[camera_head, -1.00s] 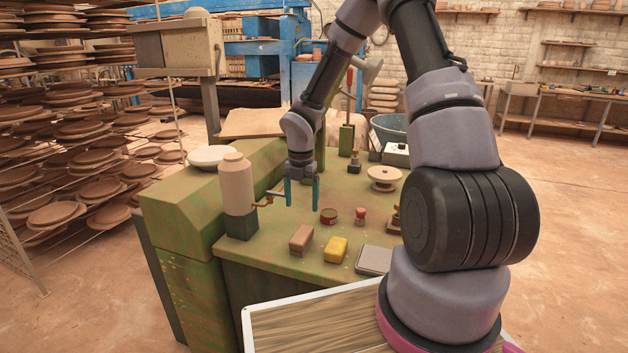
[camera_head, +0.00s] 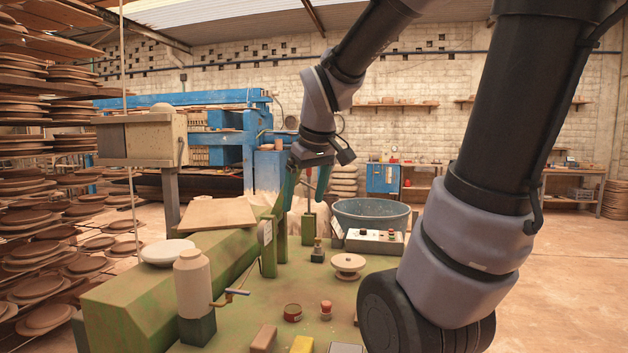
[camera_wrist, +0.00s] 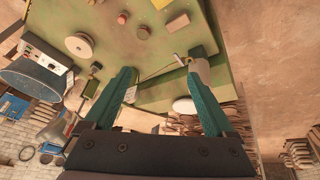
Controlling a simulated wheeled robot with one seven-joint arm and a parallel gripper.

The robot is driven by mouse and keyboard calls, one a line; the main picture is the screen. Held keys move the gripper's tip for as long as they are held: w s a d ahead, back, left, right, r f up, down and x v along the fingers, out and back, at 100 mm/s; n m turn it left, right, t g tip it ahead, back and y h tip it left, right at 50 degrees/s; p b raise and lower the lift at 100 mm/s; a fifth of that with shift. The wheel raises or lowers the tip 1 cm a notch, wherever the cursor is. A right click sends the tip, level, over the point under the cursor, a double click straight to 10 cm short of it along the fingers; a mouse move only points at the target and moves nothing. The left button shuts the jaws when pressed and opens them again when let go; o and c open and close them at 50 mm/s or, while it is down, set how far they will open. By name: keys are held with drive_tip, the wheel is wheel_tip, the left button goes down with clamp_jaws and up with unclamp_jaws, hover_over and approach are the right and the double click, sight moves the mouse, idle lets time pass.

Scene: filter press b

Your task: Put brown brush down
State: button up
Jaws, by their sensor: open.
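The brown brush (camera_head: 264,338), a small brown block, lies on the green worktop (camera_head: 262,302) near the lower edge of the head view. The picture edge cuts off its lower part. My gripper (camera_head: 306,197) is open and empty, above and behind the brush, well apart from it. Its two teal fingers are spread; the wrist view shows the open gap between them (camera_wrist: 160,74) with nothing held.
A yellow block (camera_head: 301,345) lies right of the brush. A beige bottle (camera_head: 194,283) with a brass tap stands left. A red-brown tin (camera_head: 292,312), a red knob (camera_head: 326,310) and a round pale stand (camera_head: 347,266) are farther back. A blue-grey tub (camera_head: 371,215) stands behind.

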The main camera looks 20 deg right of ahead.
drive_tip(key=s+a+r+m+t+y, duration=0.1)
drive_tip(key=s+r+m+t+y, duration=0.1)
drive_tip(key=s+r+m, duration=0.2)
drive_tip(key=s+m, duration=0.3)
drive_tip(key=shift+r, duration=0.2)
idle(0.9)
